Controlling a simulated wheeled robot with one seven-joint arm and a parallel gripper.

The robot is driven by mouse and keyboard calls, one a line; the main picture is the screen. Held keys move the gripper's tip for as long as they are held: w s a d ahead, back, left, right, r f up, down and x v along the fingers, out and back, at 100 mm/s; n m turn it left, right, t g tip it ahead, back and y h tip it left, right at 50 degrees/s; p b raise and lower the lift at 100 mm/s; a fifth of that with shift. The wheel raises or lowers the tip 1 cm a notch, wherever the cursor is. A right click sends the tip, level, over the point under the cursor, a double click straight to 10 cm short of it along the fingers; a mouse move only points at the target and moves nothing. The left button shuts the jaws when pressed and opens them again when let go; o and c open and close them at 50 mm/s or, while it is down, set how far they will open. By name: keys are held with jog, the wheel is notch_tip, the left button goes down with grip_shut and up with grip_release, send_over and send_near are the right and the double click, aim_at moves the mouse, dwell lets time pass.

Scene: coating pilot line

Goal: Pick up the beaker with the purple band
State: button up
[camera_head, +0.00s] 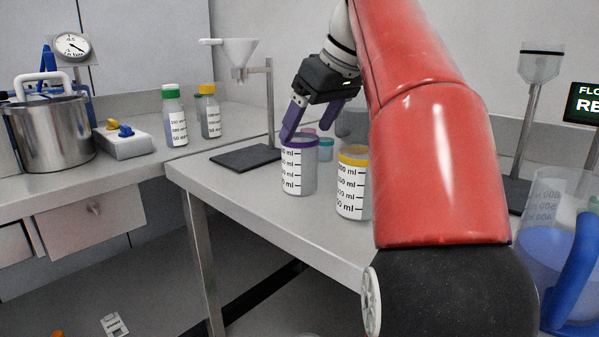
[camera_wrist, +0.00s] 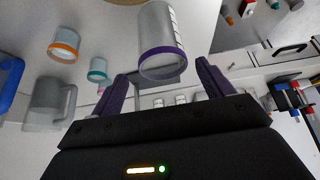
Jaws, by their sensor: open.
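The beaker with the purple band (camera_head: 299,168) stands upright on the grey bench, near its front edge. It also shows in the wrist view (camera_wrist: 161,42), with its purple rim towards my gripper. My gripper (camera_head: 311,122) is above and just behind this beaker in the head view, with its purple fingers pointing down. In the wrist view my gripper (camera_wrist: 160,88) is open, and the beaker's rim shows between and beyond the two fingertips. I cannot tell whether a finger touches the rim.
A yellow-banded beaker (camera_head: 352,182) stands close to the right. A teal-banded beaker (camera_head: 326,149) is behind. A funnel stand (camera_head: 245,157) is to the left. A clear jug (camera_wrist: 48,103) and an orange-banded beaker (camera_wrist: 64,50) show in the wrist view. My red arm hides part of the bench.

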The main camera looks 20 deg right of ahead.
aim_at(296, 150)
jog(key=x, duration=0.3)
jog(key=b+x, duration=0.1)
jog(key=x, duration=0.2)
jog(key=shift+s+a+f+b, duration=0.1)
jog(key=shift+a+f+b, duration=0.15)
jog(key=shift+f+b, duration=0.05)
jog(key=c, duration=1.1)
jog(key=shift+o, duration=0.2)
notch_tip(296, 150, up, 10)
jog(key=p, duration=0.3)
